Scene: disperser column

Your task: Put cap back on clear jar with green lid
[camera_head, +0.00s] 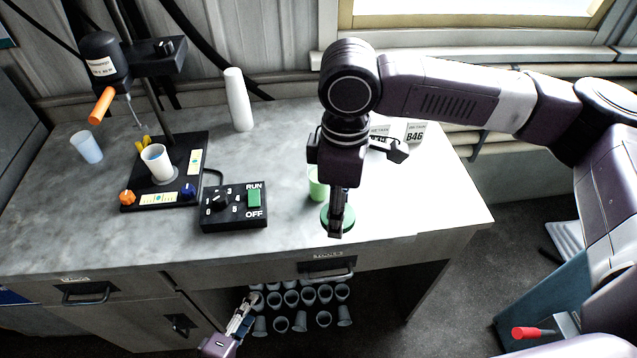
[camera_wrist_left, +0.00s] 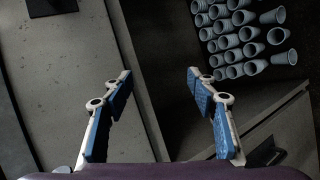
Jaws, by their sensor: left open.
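A green lid (camera_head: 349,218) lies flat near the bench's front edge, partly hidden under the fingers of my right gripper (camera_head: 336,230). A pale green, translucent container (camera_head: 316,186) stands just behind it, partly covered by the same gripper; I cannot tell if it is the clear jar. The right fingers point down over the lid, seen edge-on, so their grip is unclear. My left gripper (camera_head: 242,314) is low in front of the bench. In the left wrist view its blue-padded fingers (camera_wrist_left: 160,76) are apart with nothing between them.
A black control box (camera_head: 234,207) and a stirrer stand with a white cup (camera_head: 157,161) are left on the bench (camera_head: 284,150). A white cylinder (camera_head: 238,100) stands behind. Several grey cups (camera_head: 307,296) fill the space under the bench. A blue bin (camera_head: 520,312) stands at right.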

